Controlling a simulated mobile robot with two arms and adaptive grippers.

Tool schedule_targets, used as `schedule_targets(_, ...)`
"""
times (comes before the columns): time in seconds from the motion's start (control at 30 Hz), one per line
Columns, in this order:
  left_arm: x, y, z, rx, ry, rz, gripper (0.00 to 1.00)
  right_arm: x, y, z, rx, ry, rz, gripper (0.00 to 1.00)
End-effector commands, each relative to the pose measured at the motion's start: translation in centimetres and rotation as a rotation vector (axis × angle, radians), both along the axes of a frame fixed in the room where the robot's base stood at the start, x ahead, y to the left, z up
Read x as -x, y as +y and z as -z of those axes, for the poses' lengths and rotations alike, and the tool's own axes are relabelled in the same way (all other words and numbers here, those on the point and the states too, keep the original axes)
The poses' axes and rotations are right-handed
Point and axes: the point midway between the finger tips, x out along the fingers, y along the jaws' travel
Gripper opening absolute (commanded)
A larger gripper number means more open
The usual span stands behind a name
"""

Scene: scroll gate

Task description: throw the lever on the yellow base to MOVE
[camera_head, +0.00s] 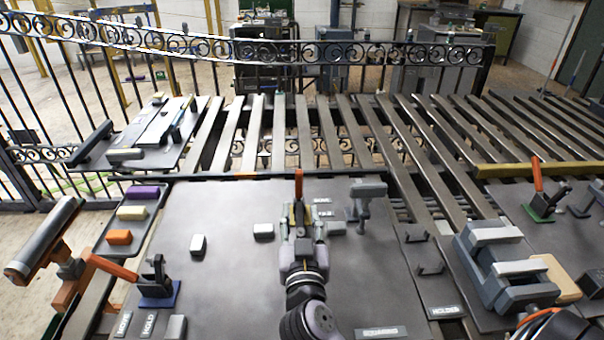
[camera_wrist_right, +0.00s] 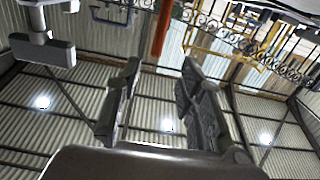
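The lever on the yellow base stands at the far middle of the dark board, with its orange-red handle (camera_head: 298,184) pointing up. Its yellow base (camera_head: 299,213) is mostly hidden behind my gripper. Two small label plates (camera_head: 322,207) lie just right of it; I cannot read them surely. My right gripper (camera_head: 302,225) is on the near side of the lever. In the wrist view its two fingers (camera_wrist_right: 158,95) are apart with nothing between them, and the orange handle (camera_wrist_right: 161,30) shows beyond them. Contact cannot be told. My left gripper is not in view.
A lever on a blue base (camera_head: 158,292) stands front left, and one on a green base (camera_head: 539,208) at right. A grey clamp (camera_head: 367,200) stands right of my gripper. Small blocks (camera_head: 263,232) lie on the board. A grey vise (camera_head: 505,268) is front right.

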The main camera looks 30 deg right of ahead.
Motion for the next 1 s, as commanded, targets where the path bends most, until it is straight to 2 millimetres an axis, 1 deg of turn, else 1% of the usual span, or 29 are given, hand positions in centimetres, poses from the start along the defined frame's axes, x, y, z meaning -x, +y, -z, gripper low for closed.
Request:
schedule_targets(0.03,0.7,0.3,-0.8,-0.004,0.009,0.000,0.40,-1.1,-0.6,-0.6,0.004,-0.002,0.002,0.35)
schedule_targets(0.1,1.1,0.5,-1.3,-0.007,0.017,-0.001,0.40,-2.5,-1.2,-0.5,0.005,-0.001,0.001,0.35)
schedule_targets(0.2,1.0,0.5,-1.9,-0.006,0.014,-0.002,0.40,-4.5,-2.3,-0.5,0.003,-0.002,0.002,0.35)
schedule_targets(0.27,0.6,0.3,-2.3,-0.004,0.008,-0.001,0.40,-5.7,-2.8,-0.5,0.003,-0.002,0.001,0.35)
schedule_targets(0.4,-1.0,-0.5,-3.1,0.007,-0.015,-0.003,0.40,-8.2,-4.0,-0.4,0.002,-0.001,0.002,0.35)
schedule_targets(0.5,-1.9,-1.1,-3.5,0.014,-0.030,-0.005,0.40,-9.6,-4.7,-0.3,0.000,0.000,0.001,0.35)
schedule_targets(0.6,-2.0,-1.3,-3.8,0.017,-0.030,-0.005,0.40,-10.7,-5.2,-0.2,-0.001,0.000,0.001,0.35)
schedule_targets(0.7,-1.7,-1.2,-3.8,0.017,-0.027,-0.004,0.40,-11.2,-5.5,-0.2,-0.002,-0.001,0.001,0.35)
schedule_targets(1.0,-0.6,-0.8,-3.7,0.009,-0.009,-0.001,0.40,-11.5,-5.6,0.0,-0.002,0.000,0.001,0.35)
